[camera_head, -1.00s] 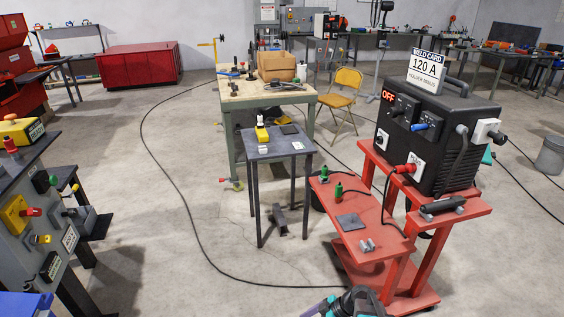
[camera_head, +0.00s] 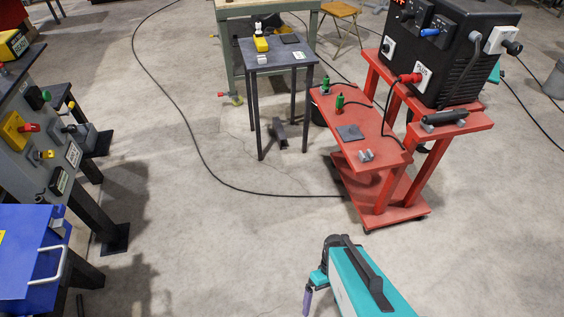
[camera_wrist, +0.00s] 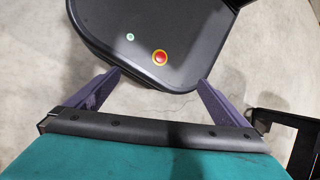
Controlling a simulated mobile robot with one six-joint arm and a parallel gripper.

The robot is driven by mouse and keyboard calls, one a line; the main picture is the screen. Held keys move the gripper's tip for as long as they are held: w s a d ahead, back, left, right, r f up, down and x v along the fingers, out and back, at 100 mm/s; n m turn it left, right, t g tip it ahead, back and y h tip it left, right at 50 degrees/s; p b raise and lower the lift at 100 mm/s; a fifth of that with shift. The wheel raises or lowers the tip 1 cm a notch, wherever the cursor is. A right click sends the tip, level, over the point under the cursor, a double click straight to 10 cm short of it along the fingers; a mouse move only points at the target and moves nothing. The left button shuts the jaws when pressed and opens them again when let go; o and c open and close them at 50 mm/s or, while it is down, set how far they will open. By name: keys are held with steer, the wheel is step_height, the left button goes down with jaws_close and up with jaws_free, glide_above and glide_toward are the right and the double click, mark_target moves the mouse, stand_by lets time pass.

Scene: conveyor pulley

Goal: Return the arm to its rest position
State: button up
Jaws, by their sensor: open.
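My gripper (camera_wrist: 158,82) shows in the wrist view as two purple fingers spread wide apart, with nothing between them. Behind them is a dark rounded part of my own body with a red button and a small green light. In the head view my teal and black arm rises at the bottom, right of centre. A purple finger of my gripper (camera_head: 307,301) hangs at its left end, above bare floor. The rest of the gripper is hidden or cut off there.
A red cart (camera_head: 352,133) carrying a black welder (camera_head: 452,50) stands ahead to the right. A small grey table (camera_head: 276,59) stands ahead. A grey panel stand (camera_head: 30,130) and a blue box (camera_head: 28,255) are at left.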

steer(key=shift+d+m+h, duration=0.3)
steer(key=shift+d+m, duration=0.35)
steer(key=shift+m, duration=0.7)
steer(key=shift+d+m+h, duration=0.3)
steer(key=shift+d+m, duration=0.35)
steer(key=shift+m, duration=0.7)
